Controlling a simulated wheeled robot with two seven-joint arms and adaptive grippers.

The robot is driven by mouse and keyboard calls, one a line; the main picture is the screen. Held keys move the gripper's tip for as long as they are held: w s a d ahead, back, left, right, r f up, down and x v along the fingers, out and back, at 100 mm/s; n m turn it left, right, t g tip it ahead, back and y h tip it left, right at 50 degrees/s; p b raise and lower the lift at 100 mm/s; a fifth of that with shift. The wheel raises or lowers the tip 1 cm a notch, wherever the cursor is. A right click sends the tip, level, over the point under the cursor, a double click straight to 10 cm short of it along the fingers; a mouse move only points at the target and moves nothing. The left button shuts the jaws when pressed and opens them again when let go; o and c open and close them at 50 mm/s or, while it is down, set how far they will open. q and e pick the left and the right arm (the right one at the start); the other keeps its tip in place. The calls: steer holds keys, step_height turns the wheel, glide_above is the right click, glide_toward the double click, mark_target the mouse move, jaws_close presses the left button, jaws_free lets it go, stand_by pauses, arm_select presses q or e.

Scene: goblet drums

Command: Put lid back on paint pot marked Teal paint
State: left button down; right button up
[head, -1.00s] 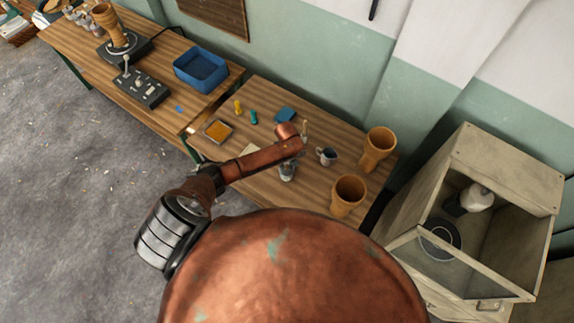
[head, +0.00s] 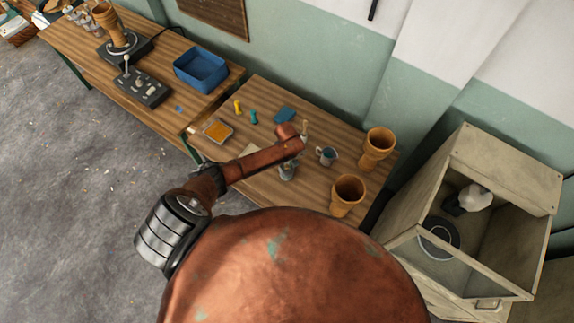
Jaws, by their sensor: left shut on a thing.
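My left gripper (head: 287,172) is below the end of my copper arm, over the right-hand table. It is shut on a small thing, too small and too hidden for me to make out. A small teal piece (head: 253,118) stands left of it, beside a small yellow piece (head: 238,106). A small grey-white cup (head: 327,156) with bluish contents stands just right of the gripper. I cannot read any label, so I cannot tell which thing is the Teal paint pot. No loose lid is clear to me. My right gripper is out of view.
Two tan goblet drums (head: 347,194) (head: 378,147) stand at the table's right end. An orange-topped tray (head: 218,131) and a flat blue thing (head: 285,115) lie on the table. A blue bin (head: 201,70) is on the left table. An open cabinet (head: 505,200) stands at right.

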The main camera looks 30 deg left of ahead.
arm_select(q)
steer(key=c, duration=1.7)
jaws_free()
steer(key=shift+o, duration=0.2)
steer(key=o, duration=0.4)
steer(key=shift+r, duration=0.1)
steer(key=shift+r+p, duration=3.4)
steer(key=shift+p, duration=0.7)
steer(key=shift+c, duration=0.6)
jaws_close()
